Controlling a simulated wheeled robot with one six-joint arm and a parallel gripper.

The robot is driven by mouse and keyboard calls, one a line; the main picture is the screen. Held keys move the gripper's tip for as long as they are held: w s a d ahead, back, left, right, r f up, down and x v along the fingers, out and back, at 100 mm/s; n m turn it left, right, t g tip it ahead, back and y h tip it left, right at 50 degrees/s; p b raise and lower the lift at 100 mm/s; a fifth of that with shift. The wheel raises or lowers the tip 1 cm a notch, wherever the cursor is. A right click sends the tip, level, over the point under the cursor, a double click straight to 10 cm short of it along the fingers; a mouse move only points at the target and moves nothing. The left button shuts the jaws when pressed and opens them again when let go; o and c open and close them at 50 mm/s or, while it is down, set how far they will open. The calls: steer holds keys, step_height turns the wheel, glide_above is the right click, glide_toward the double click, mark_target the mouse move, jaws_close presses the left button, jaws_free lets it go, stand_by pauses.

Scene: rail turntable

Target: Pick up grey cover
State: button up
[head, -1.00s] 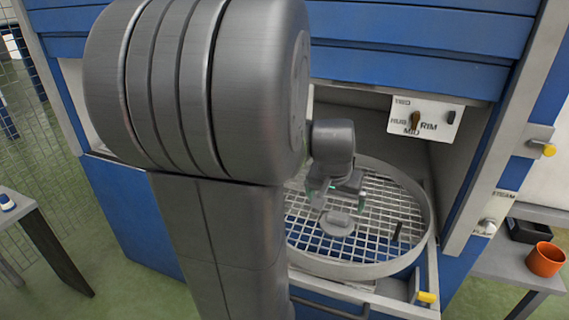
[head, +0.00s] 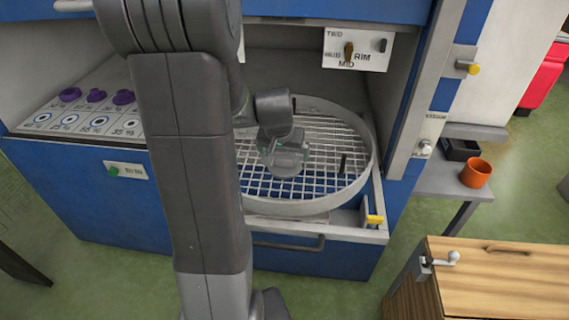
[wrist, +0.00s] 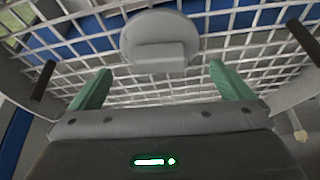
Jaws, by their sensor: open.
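The grey cover (wrist: 158,32) is a round disc with a raised block-shaped grip (wrist: 158,56). It lies on the wire mesh of the round turntable basket (wrist: 60,78). In the head view the cover (head: 285,172) is partly hidden beneath my gripper. My gripper (wrist: 160,88) is open and empty, its two green-padded fingers apart. In the wrist view the cover lies beyond the fingertips, roughly centred between them. In the head view my gripper (head: 287,155) is over the basket, close to the cover.
The basket's rim (head: 372,150) surrounds the mesh, and a dark upright peg (head: 343,163) stands on its right side. The blue cabinet encloses the basket's back and sides. An orange cup (head: 475,173) and a black tray (head: 460,150) stand on a side table at right.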

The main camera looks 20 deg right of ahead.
mark_target(285, 157)
steer(key=shift+x, duration=1.85)
steer(key=shift+a, duration=0.15)
steer(key=c, duration=1)
